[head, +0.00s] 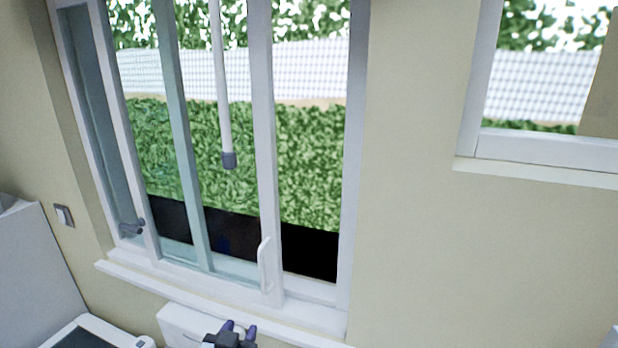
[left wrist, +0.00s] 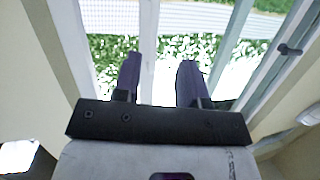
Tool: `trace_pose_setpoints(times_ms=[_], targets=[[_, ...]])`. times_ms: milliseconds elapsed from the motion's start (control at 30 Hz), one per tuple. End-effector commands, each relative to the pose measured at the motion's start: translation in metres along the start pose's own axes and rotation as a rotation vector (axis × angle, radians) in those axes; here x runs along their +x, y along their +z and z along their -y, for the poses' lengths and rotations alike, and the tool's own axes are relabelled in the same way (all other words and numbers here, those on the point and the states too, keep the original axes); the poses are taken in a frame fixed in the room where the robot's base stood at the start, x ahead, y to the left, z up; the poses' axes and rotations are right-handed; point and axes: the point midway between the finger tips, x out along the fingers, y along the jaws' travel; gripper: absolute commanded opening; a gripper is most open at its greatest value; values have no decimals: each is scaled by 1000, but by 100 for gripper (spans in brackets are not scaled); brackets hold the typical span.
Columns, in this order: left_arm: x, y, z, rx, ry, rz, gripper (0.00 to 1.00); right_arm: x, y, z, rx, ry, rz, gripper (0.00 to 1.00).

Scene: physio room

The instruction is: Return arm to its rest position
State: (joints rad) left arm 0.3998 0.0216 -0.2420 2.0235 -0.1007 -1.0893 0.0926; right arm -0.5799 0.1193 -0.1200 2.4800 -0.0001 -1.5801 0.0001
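My left gripper (head: 238,331) is at the bottom of the head view, below the window sill, with its dark fingers pointing up. In the left wrist view its two fingers (left wrist: 158,78) are spread apart with nothing between them. The window lies beyond the fingers. The gripper looks clear of the white window handle (head: 265,265) in the head view. My right gripper is not in view.
The tall window has white frames (head: 266,150) and a sill (head: 220,302). A white pole with a grey end (head: 228,160) hangs in front of it. A light switch (head: 63,215) is on the left wall. A white device (head: 95,332) stands at lower left. A second window (head: 540,150) is at right.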

Motion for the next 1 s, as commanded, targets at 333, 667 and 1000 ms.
trace_pose_setpoints(times_ms=[333,667,1000], targets=[[-78,32,19,30,14,254,38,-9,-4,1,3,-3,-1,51],[-162,128,25,6,34,519,38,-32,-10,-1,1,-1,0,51],[-271,237,20,-3,54,862,38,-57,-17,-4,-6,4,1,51]])
